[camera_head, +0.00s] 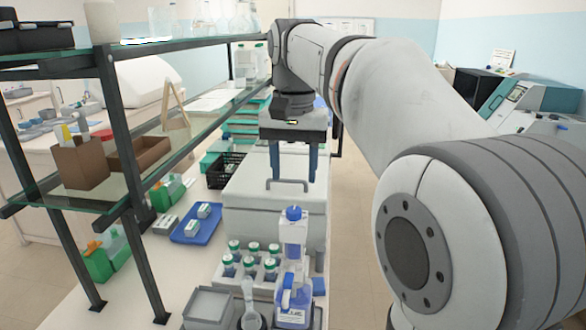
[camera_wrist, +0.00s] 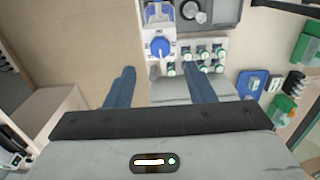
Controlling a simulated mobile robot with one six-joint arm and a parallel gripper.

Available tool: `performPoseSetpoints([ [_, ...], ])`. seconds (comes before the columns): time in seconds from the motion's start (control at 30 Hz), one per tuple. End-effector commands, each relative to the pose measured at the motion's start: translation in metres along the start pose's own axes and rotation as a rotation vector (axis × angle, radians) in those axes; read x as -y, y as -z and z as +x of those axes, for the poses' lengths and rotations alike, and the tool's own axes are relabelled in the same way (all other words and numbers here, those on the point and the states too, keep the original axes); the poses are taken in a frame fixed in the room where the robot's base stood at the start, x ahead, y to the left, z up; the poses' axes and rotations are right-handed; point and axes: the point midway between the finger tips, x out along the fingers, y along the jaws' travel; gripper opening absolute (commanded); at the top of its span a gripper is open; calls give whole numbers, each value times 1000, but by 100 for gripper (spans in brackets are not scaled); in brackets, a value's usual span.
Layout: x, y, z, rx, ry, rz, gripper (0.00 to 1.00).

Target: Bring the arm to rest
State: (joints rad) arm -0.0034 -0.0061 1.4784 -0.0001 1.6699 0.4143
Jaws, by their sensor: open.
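My gripper (camera_head: 293,160) hangs with its two blue fingers pointing down in the head view, above the pale grey box with a handle (camera_head: 262,215). The fingers are apart, with nothing between them. In the wrist view my gripper (camera_wrist: 158,85) also shows its blue fingers spread and empty. My arm reaches from the lower right of the head view to the gripper at its middle. Whether the fingers touch the box cannot be told for sure; they seem to be above it.
In front of the box stand a rack of green-capped bottles (camera_head: 249,264) and a blue-capped bottle (camera_head: 293,235). A blue tray (camera_head: 184,236) lies to the left. A glass shelf with a dark frame (camera_head: 128,170) rises along the bench's left side. The floor right of the bench looks clear.

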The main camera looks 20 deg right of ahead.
Motion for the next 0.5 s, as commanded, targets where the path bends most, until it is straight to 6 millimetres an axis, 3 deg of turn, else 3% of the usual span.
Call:
performPoseSetpoints([
  [0.13,-3,-7,7,-12,5,-19,49],
  [0.23,-9,-21,24,-41,16,-61,49],
  [0.5,-36,-83,107,-168,49,-239,49],
])
